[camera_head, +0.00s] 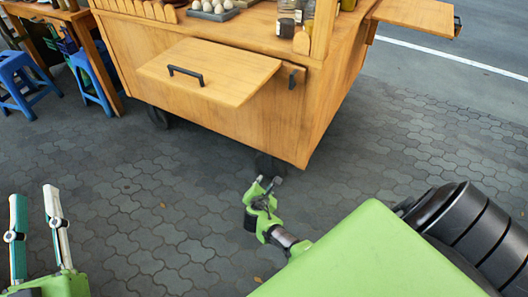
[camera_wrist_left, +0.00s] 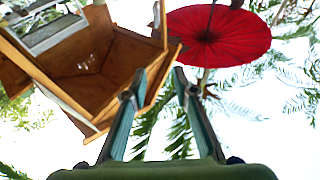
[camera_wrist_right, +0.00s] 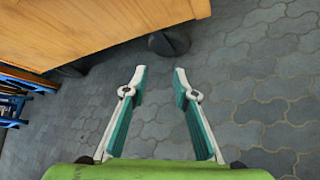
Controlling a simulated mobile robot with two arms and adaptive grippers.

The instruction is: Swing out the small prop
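A wooden cart (camera_head: 225,125) stands at the upper middle of the head view. A wooden panel (camera_head: 225,82) with a black handle (camera_head: 186,75) juts out from its front. A small dark fitting (camera_head: 293,79) sits on the cart front just right of the panel; I cannot tell whether it is the small prop. My right gripper (camera_head: 268,183) is open and empty, low in front of the cart's near bottom corner and apart from it. It also shows in the right wrist view (camera_wrist_right: 160,70). My left gripper (camera_head: 34,193) is open and empty at the lower left, away from the cart.
Cart wheels (camera_wrist_right: 170,40) stand below the body. Eggs (camera_head: 213,8) and jars (camera_head: 286,22) are on top. A side shelf (camera_head: 418,14) sticks out at the right. Blue stools (camera_head: 18,80) stand at the left. The paved floor (camera_head: 140,210) before the cart is clear.

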